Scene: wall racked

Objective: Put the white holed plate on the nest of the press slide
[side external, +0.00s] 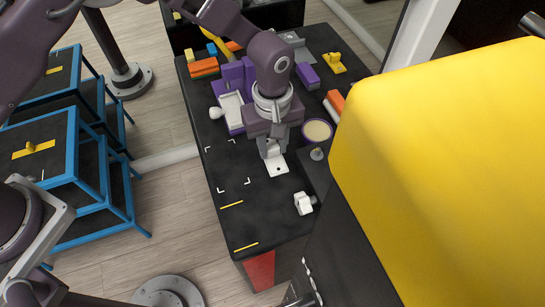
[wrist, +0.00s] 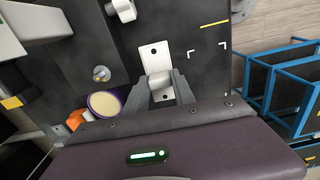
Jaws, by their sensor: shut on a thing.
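The white holed plate (side external: 278,170) is under my gripper (side external: 270,147) in the side view. In the wrist view the plate (wrist: 153,52) shows a dark hole near its far end, and a pale raised block stands between the fingers. My gripper (wrist: 160,92) is shut on this raised part. The plate is at or just above the black table top; any gap is hard to tell. What looks like the press slide, a white tray-like nest (side external: 230,108) with purple parts and a white knob, lies left of my gripper in the side view. It is not seen in the wrist view.
A purple-rimmed round container (side external: 317,131) and a small metal knob (side external: 317,154) stand close right of my gripper. A white fitting (side external: 304,203) is nearer the front. White corner marks (side external: 248,181) border bare table (side external: 228,168). A large yellow body (side external: 440,150) fills the right.

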